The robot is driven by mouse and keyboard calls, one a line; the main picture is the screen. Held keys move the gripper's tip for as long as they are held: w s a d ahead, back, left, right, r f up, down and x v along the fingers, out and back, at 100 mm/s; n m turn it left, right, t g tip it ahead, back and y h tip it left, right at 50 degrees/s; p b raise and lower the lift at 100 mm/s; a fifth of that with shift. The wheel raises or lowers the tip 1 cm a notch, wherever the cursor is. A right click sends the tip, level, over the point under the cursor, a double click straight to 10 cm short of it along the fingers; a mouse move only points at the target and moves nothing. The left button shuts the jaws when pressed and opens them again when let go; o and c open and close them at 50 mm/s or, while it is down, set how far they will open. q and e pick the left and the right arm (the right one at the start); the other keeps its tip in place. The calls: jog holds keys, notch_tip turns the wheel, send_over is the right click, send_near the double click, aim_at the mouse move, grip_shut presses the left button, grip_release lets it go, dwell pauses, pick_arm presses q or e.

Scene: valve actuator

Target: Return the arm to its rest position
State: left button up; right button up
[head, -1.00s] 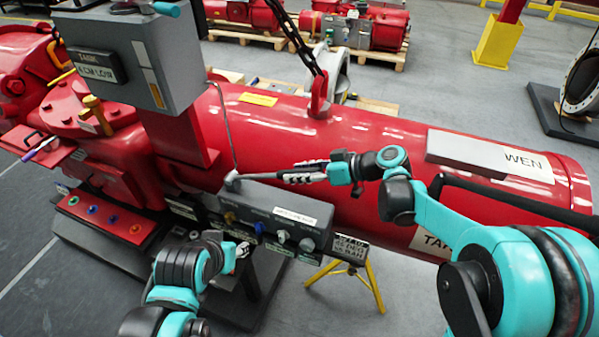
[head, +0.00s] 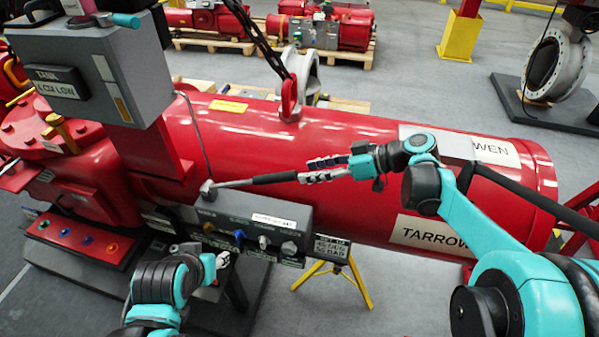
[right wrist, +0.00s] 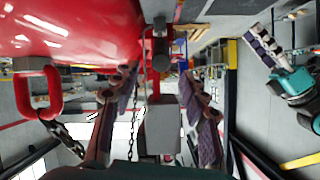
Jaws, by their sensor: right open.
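My right gripper (head: 308,170) is open. In the head view its fingertips are at the free end of a lever with a black handle (head: 275,178), in front of the red cylinder (head: 350,145). I cannot tell whether they touch the handle. In the right wrist view the two fingers (right wrist: 158,118) stand apart, with a grey block (right wrist: 165,125) showing between them. My left gripper (head: 224,260) is low at the left, by the front of the grey control box (head: 300,222); its jaws are too small to read.
A grey cabinet (head: 108,62) stands above the cylinder at the left. A chain (head: 262,35) runs to a red lifting eye (head: 290,98) on top. A yellow stand (head: 325,272) is below the control box. The floor at the front right of it is clear.

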jog(key=shift+s+d+r, duration=0.1)
jog(key=shift+d, duration=0.05)
dwell(0.4)
jog(key=s+d+f+m+t+h+b, duration=0.1)
jog(key=s+d+f+m+h+b, duration=0.3)
jog(key=s+f, duration=0.4)
jog(key=s+d+f+m+t+h+b, duration=0.2)
jog(key=s+d+f+m+h+b, duration=0.2)
jog(key=f, duration=0.6)
jog(key=s+d+m+h, duration=0.2)
jog(key=s+m+h, duration=0.1)
jog(key=s+h, duration=0.1)
jog(key=shift+s+d+b, duration=0.25)
jog(key=shift+s+b, duration=0.1)
jog(key=shift+s, duration=0.05)
